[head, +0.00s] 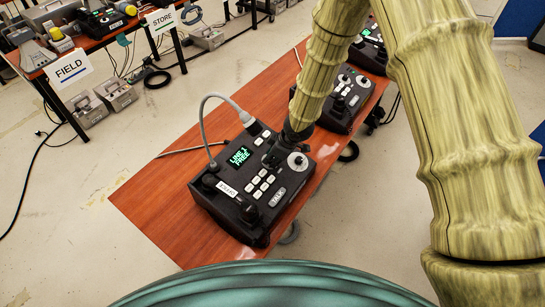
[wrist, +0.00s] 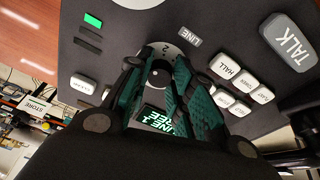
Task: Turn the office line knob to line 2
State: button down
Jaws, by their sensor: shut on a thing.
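The nearest desk phone (head: 235,215) is a dark box on the wooden table in the head view. Its green display (head: 239,157) reads "LINE 1 FREE"; the display also shows between my fingers in the wrist view (wrist: 163,121). My gripper (head: 274,156) is down on this phone's top, beside the keys. In the wrist view its two green-padded fingers are closed around the dark line knob (wrist: 158,76). A pale dial plate with a "2" lies behind the knob, near a "LINE" label (wrist: 190,37). The fingers hide most of the plate and knob.
White keys (head: 262,184) and a TALK key (head: 277,197) lie close to my gripper. A grey cable (head: 207,101) arches over the phone. More phones (head: 343,100) stand farther along the table. FIELD (head: 70,68) and STORE (head: 161,20) signs mark other tables.

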jog(key=shift+w+m, duration=0.1)
jog(key=shift+m, duration=0.2)
jog(key=m+b, duration=0.2)
jog(key=shift+m, duration=0.4)
jog(key=shift+a+r+m+t+h+b, duration=0.1)
jog(key=shift+m+t+h+b, duration=0.25)
jog(key=shift+m, duration=0.75)
jog(key=shift+m+t+h+b, duration=0.15)
jog(key=shift+m+b, duration=0.3)
jog(key=shift+m, duration=0.65)
